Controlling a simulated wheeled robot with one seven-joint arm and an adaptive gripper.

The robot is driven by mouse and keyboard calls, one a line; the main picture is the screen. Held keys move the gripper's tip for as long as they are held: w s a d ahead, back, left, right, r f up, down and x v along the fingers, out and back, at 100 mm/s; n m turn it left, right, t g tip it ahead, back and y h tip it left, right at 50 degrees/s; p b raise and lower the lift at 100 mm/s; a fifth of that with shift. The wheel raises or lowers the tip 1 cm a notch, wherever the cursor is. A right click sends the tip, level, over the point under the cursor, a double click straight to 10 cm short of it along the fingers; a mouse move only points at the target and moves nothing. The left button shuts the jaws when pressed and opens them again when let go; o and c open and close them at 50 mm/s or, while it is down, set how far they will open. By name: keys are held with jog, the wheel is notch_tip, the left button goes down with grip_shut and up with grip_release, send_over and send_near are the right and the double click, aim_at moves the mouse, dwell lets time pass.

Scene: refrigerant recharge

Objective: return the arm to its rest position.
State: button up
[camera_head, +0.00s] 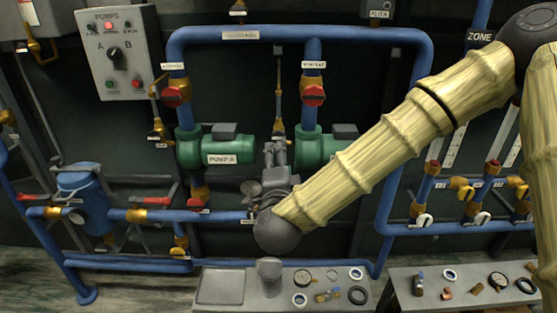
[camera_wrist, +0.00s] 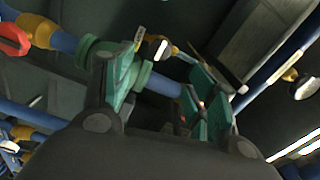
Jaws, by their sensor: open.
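My arm (camera_head: 385,150) reaches down and left across the head view from the upper right, in pale ribbed covers, to a dark wrist joint. My gripper (camera_head: 276,150) shows small beyond that joint, in front of the pipework between the two green pumps. In the wrist view my gripper (camera_wrist: 163,88) is open, with its two green-padded fingers well apart. No held object shows between them; a blue pipe and a green flange show behind. The distance from the fingers to the pipework is hard to tell.
Pump A (camera_head: 222,150) stands left of my gripper; another green pump (camera_head: 325,148) is partly behind my arm. Blue pipes (camera_head: 250,33) frame the wall. A pump control box (camera_head: 117,53) hangs upper left. Below are a grey bench (camera_head: 330,275) and a right bench (camera_head: 430,306) with small parts.

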jog(key=s+d+f+n+g+y+p, duration=0.1)
jog(key=s+d+f+n+g, duration=0.2)
jog(key=f, duration=0.7)
jog(key=s+f+n+g+y+p, duration=0.1)
jog(key=s+f+n+g, duration=0.3)
jog(key=f, duration=0.6)
jog(key=s+d+f+n+g+y+p, duration=0.1)
jog(key=s+d+f+n+p, duration=0.1)
jog(key=s+f, duration=0.5)
jog(key=s+d+f+n+g+h+p, duration=0.1)
jog(key=s+d+f+n+g, duration=0.1)
jog(key=s+d+f, duration=0.3)
jog(key=s+d+f+n+g+h+p, duration=0.1)
jog(key=s+d+f+g, duration=0.3)
jog(key=s, duration=0.8)
jog(key=s+d+f+n+g+h+p, duration=0.1)
jog(key=s+d+f+n+g, duration=0.2)
jog(key=s+d+f, duration=0.4)
jog(key=shift+s+d+f+n+g, duration=0.25)
jog(key=shift+s+d+g, duration=0.25)
jog(key=shift+s+d, duration=0.35)
jog(key=shift+w+r, duration=0.1)
jog(key=shift+w, duration=0.05)
jog(key=shift+c, duration=0.2)
